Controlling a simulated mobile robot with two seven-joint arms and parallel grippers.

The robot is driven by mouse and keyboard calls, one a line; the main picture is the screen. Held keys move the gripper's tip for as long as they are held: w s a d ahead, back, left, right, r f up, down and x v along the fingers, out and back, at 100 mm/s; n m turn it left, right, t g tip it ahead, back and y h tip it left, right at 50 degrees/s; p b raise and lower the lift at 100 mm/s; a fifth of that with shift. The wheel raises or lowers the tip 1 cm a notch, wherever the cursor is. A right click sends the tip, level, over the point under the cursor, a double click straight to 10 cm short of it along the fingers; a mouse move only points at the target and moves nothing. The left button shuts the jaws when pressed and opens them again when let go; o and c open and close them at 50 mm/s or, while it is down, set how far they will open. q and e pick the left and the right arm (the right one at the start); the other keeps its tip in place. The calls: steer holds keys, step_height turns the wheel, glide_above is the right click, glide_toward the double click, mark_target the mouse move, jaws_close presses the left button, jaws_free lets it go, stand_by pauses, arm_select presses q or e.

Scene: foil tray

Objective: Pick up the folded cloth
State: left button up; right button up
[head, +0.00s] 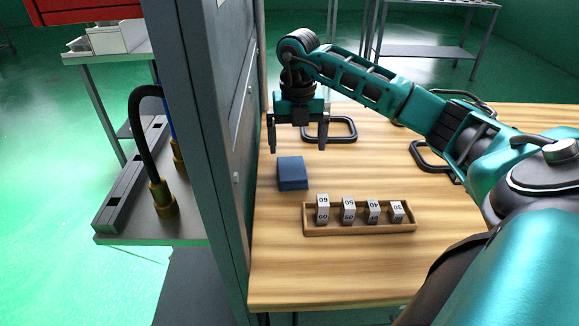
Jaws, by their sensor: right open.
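My right gripper (298,147) is above and a little behind the cloth in the picture, fingers pointing down. Its two fingers are apart and nothing is between them. The cloth looks uncovered and apart from the gripper. My left gripper is not in view.
A wooden tray (357,232) with several numbered metal blocks stands in front of the cloth. A black square frame (345,131) lies behind the gripper, another (419,158) at right. A tall grey post (210,130) borders the table's left side. The table front is clear.

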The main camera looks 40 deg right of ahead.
mark_target(293, 171)
step_height(293, 171, down, 3)
steer(key=shift+f, duration=0.2)
steer(key=f, duration=0.4)
steer(key=shift+w+a+f, duration=0.25)
steer(key=shift+w+f, duration=0.05)
steer(key=shift+w, duration=0.1)
steer(key=shift+f, duration=0.3)
steer(key=shift+c, duration=0.5)
steer(key=c, duration=1)
steer(key=shift+o, duration=0.2)
steer(key=shift+r, duration=0.1)
